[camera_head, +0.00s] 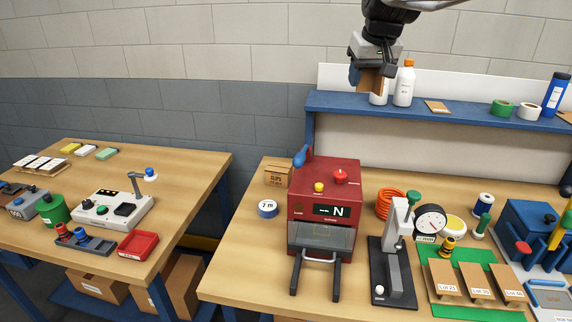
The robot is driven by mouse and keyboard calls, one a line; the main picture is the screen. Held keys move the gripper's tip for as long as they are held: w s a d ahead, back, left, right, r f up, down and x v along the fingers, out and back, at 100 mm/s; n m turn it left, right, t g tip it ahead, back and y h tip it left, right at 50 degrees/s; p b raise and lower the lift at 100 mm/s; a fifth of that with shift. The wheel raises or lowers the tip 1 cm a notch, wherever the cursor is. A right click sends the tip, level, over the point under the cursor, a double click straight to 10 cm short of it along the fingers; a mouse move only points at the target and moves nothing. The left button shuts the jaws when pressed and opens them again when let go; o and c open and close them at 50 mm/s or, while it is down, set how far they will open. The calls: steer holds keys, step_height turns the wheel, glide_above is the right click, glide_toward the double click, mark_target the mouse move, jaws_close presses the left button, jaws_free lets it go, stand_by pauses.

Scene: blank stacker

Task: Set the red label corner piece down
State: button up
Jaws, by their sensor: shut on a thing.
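My gripper (371,72) is at the top centre, in the air in front of the wall and the left part of the blue shelf. It is shut on a brown piece (371,82), which hangs below the fingers and partly covers a white bottle behind it. No red label can be made out on this piece, so I cannot tell its label colour. A similar flat brown piece (437,106) with a small pale label lies on the blue shelf (462,117). Its label colour is too small to tell.
A white bottle with an orange cap (404,85), green tape (502,108) and white tape (529,112) stand on the shelf. Below are a red machine (325,208), a grey press (397,255) and a green mat (435,302) with labelled brown pieces.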

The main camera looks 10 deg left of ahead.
steer(key=s+a+f+n+y, duration=0.1)
steer(key=s+a+n, duration=0.1)
steer(key=s+a, duration=0.55)
steer(key=s+a+f+n, duration=0.1)
steer(key=s+a, duration=0.3)
steer(key=s, duration=0.7)
steer(key=s+a+n+y, duration=0.1)
steer(key=s+a+n, duration=0.1)
steer(key=s+a, duration=0.55)
steer(key=shift+g, duration=0.4)
steer(key=f, duration=1.2)
steer(key=s+d+f, duration=0.1)
steer(key=f, duration=2.4)
steer(key=shift+s+d+f, duration=0.1)
steer(key=shift+s+d, duration=0.15)
steer(key=shift+d, duration=0.15)
steer(key=shift+w+a+f, duration=0.25)
steer(key=shift+w+a, duration=1.4)
steer(key=shift+w, duration=0.45)
steer(key=shift+w+a+f, duration=0.25)
steer(key=shift+w+a, duration=1.35)
steer(key=shift+w, duration=0.5)
steer(key=shift+w+a+f, duration=0.25)
steer(key=shift+w+a, duration=1.4)
steer(key=shift+w, duration=0.45)
steer(key=shift+f, duration=1.75)
